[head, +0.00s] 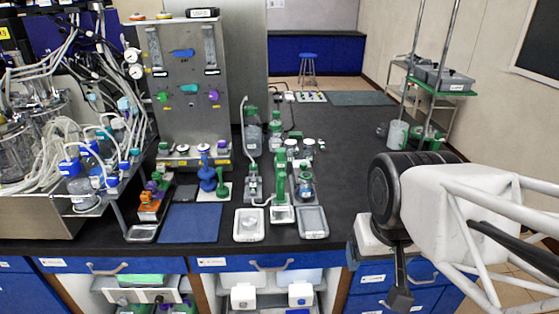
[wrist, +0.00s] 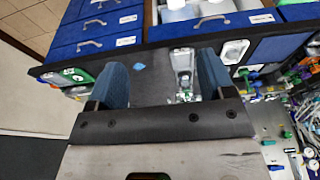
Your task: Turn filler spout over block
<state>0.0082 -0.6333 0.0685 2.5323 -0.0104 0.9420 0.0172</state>
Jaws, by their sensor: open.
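My gripper (wrist: 163,72) is open and empty, its two blue fingers spread wide in the wrist view. In the head view its dark end (head: 400,297) hangs at the right, in front of the bench edge and well apart from the bench items. A green upright (head: 281,180) on a pale block-like base (head: 282,214) stands mid-bench; it may be the filler, but I cannot tell surely. A thin pale curved tube (head: 246,125) rises behind it, left of a dark green-topped bottle (head: 254,132).
Two pale trays (head: 248,237) (head: 326,236) lie at the front edge. A blue mat (head: 190,223) lies left of them. A metal panel (head: 187,85) and tangled tubing (head: 50,130) fill the back left.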

